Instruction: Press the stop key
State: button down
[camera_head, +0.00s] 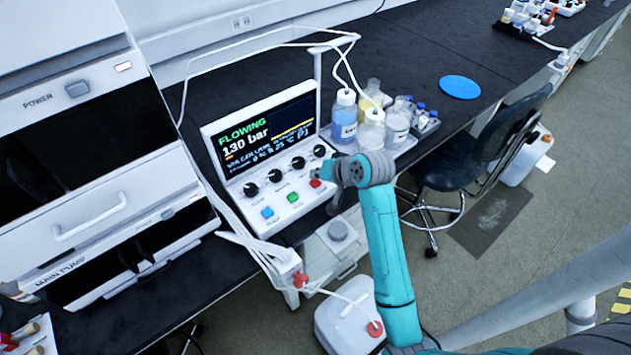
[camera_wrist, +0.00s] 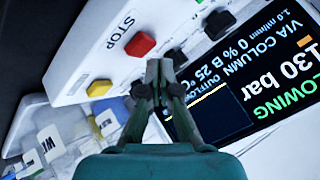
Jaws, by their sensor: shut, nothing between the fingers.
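In the wrist view the red key (camera_wrist: 140,44) sits beside the printed word STOP (camera_wrist: 119,29). My gripper (camera_head: 323,172) is at the right end of the panel, close to the red key. In the wrist view its fingertips (camera_wrist: 160,72) are together and empty, just beside the key in the picture. I cannot tell the gap to the panel. The box's screen (camera_head: 265,128) reads FLOWING and 130 bar.
A blue key (camera_head: 268,212) and a green key (camera_head: 292,197) share the row, with black knobs above. White tubes run overhead and down the left side. A chair (camera_head: 482,150) stands to the right.

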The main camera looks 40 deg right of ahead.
aim_at(318, 183)
jog(key=shift+f, duration=0.2)
jog(key=shift+f, duration=0.2)
jog(key=shift+f, duration=0.55)
dwell(1.0)
jog(key=shift+r, duration=0.95)
jog(key=shift+r, duration=2.5)
